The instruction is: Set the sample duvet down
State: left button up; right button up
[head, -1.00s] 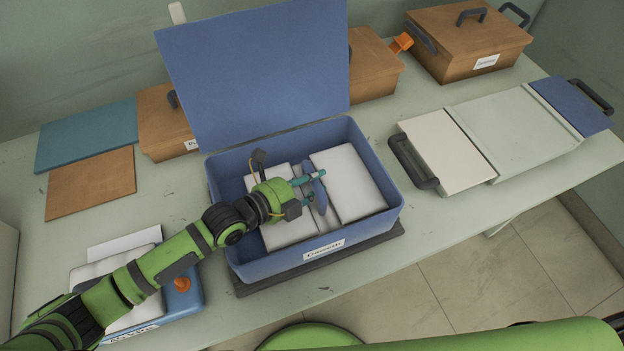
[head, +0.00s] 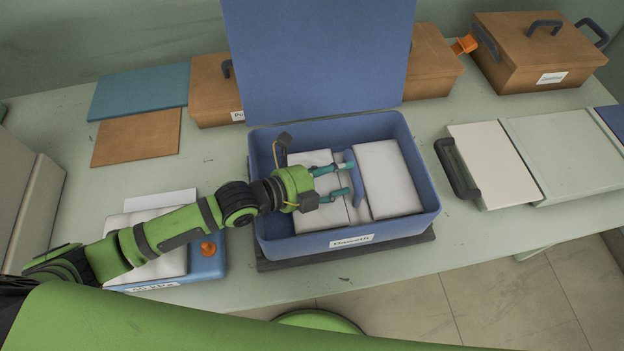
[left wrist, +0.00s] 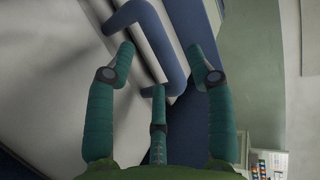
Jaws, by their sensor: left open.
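The open blue box (head: 432,205) holds white padded duvet pieces lying side by side: a left one (head: 308,160) and a right one (head: 392,180). I cannot tell which one is the sample. A blue curved handle (head: 354,178) stands up between them; it also shows over white cloth in the left wrist view (left wrist: 172,45). My left gripper (head: 350,179) is over the box's left half, its teal fingers open and spread at the handle. The right gripper is out of view.
The box's raised blue lid (head: 318,60) stands behind it. A blue tray (head: 212,262) with white padding lies left, under my arm. Brown lidded boxes (head: 535,50) line the back. A pale tray with a dark handle (head: 457,168) is right. Flat boards (head: 138,90) lie back left.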

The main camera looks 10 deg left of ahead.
pick_arm(q)
jog(key=b+v, duration=0.1)
jog(key=v, duration=0.6)
jog(key=shift+s+a+r, duration=0.15)
jog(key=shift+s+a, duration=0.1)
jog(key=shift+a, duration=0.05)
dwell(0.8)
